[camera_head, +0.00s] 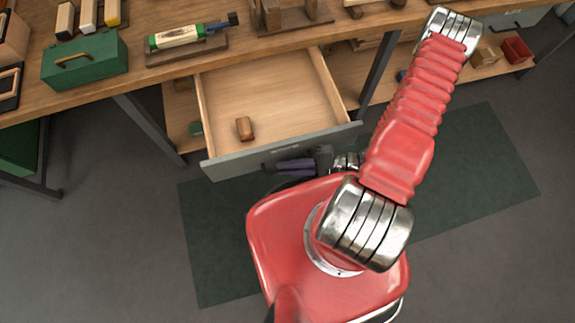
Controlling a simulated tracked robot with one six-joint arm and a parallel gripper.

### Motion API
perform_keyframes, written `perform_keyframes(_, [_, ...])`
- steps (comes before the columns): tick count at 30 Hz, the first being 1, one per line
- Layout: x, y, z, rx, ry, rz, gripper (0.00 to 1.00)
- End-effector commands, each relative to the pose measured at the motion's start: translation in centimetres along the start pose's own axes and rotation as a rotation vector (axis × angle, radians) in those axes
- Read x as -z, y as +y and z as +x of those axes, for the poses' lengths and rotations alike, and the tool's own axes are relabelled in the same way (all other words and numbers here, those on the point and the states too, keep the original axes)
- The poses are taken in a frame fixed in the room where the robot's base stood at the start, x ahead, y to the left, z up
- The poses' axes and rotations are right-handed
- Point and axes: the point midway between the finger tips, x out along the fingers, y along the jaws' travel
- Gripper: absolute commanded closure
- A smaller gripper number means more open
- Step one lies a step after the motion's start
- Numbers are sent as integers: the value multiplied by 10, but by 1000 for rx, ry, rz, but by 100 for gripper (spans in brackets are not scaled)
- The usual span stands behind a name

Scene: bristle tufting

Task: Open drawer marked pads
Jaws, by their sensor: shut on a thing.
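The drawer (265,95) under the workbench stands pulled out, its wooden inside showing. Its grey front panel (226,163) faces my body, and any marking on it is too small to read. A small brown wooden block (244,128) lies inside near the front left. My gripper (285,166) is at the middle of the front panel, its purple finger shut at the drawer handle. The handle itself is mostly hidden by my gripper. My red arm covers the area right of the drawer.
The workbench top (215,68) holds a green box (85,60), a green tool on a wooden stand (187,40) and several brushes and blocks. A metal leg (148,128) stands left of the drawer. A lower shelf (493,68) holds a red box (516,49). A dark green mat (215,250) covers the floor.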

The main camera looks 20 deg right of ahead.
Motion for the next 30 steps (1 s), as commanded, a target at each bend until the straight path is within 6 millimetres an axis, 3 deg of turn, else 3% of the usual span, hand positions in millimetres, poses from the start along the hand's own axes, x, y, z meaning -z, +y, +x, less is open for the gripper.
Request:
perform_keyframes(4, [2,2,0,-7,5,1,100])
perform_keyframes(5, [3,2,0,-7,5,1,88])
perform_keyframes(8, [2,2,0,-6,4,0,82])
perform_keyframes(22, [1,0,-2,-4,-1,-1,82])
perform_keyframes(30, [5,-3,-25,-12,-9,-7,82])
